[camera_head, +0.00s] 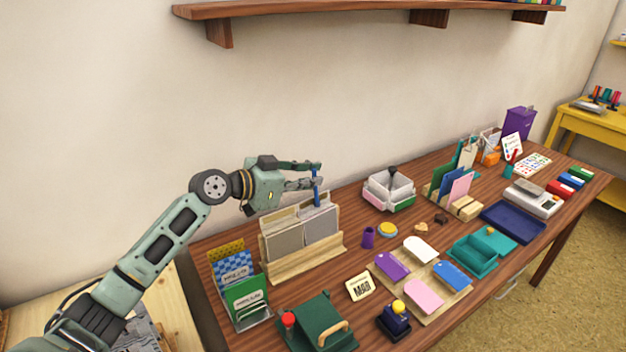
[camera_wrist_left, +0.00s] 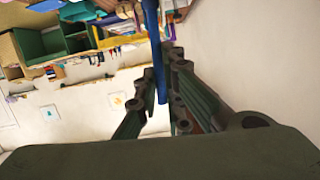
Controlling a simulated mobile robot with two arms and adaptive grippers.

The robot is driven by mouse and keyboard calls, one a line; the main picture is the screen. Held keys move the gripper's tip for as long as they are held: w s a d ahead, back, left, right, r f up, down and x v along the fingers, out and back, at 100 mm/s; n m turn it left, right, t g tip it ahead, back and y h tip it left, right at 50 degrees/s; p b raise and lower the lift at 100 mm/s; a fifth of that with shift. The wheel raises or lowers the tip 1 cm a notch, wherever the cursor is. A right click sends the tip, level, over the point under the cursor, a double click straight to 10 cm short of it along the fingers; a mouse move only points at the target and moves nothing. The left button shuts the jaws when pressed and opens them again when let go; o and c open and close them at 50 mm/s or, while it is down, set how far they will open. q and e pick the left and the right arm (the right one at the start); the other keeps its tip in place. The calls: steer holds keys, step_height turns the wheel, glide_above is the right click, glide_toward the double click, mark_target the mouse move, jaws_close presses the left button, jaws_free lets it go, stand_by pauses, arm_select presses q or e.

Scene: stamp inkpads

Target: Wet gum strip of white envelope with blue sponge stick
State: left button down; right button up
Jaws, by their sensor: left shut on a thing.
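My left gripper (camera_head: 305,178) is shut on the blue sponge stick (camera_head: 316,190), which hangs about upright above the right end of the wooden rack. In the left wrist view the stick (camera_wrist_left: 151,40) runs between the fingers (camera_wrist_left: 160,105). Its sponge tip cannot be made out. The white envelope (camera_head: 420,250) lies at the back of a light wooden board (camera_head: 435,309), well to the right of and in front of my gripper. Its gum strip is too small to tell. My right gripper is out of view.
Purple (camera_head: 391,266), pink (camera_head: 424,295) and blue (camera_head: 453,275) envelopes share the board. The wooden rack (camera_head: 305,258) with grey folders stands below my gripper. A purple cup (camera_head: 368,238) and yellow round pad (camera_head: 388,230) lie between rack and board. A white box (camera_head: 389,190) stands behind.

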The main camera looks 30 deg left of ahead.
arm_select(q)
steer(key=shift+s+a, duration=0.15)
steer(key=shift+s, duration=0.05)
steer(key=shift+s+a+b, duration=0.25)
steer(key=shift+s+b, duration=0.1)
steer(key=shift+s, duration=0.15)
steer(key=shift+f, duration=0.1)
steer(key=shift+s+a+b, duration=0.25)
steer(key=shift+s+b, duration=0.05)
steer(key=shift+s, duration=0.1)
steer(key=shift+w+d, duration=0.3)
steer(key=shift+w, duration=0.25)
steer(key=shift+w+d, duration=0.3)
steer(key=shift+w, duration=0.25)
